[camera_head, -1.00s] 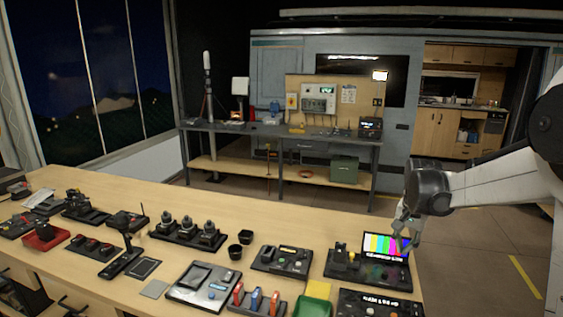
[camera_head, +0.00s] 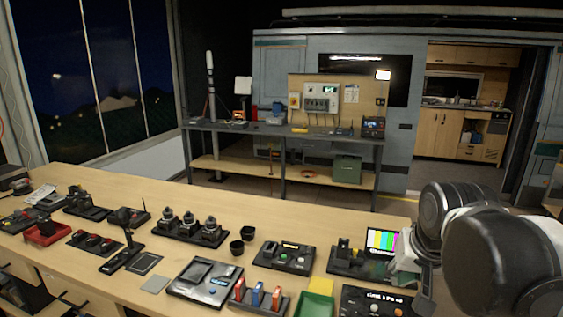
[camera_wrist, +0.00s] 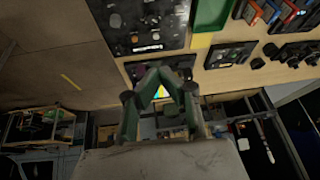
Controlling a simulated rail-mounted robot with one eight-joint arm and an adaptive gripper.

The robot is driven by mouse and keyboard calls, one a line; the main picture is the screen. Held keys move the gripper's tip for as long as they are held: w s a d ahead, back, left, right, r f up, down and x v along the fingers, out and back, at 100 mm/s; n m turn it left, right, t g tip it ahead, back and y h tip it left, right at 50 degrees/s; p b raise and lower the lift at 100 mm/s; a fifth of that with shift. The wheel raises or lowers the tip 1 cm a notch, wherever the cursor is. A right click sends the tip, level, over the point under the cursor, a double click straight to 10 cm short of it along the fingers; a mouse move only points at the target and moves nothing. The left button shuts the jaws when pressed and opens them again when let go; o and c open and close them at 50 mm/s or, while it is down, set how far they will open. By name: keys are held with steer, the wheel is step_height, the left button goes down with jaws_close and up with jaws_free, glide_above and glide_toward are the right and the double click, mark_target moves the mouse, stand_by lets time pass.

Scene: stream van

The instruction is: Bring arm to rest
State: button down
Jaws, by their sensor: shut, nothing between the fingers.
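My arm comes in from the right in the head view. My gripper (camera_head: 415,270) is near the right end of the wooden table, beside the small screen with colour bars (camera_head: 381,242). It partly covers that screen's right side. In the wrist view my gripper (camera_wrist: 160,72) has its fingers brought together at the tips, with nothing between them. The colour-bar screen (camera_wrist: 161,93) shows through the gap behind the fingertips.
A workbench (camera_head: 270,131) stands behind. Floor lies open between them.

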steer(key=s+a+f+n+t+b, duration=0.1)
steer(key=s+a+f+n, duration=0.1)
steer(key=s, duration=0.7)
step_height(320, 180, down, 2)
steer(key=shift+a+t, duration=0.4)
steer(key=shift+a, duration=0.2)
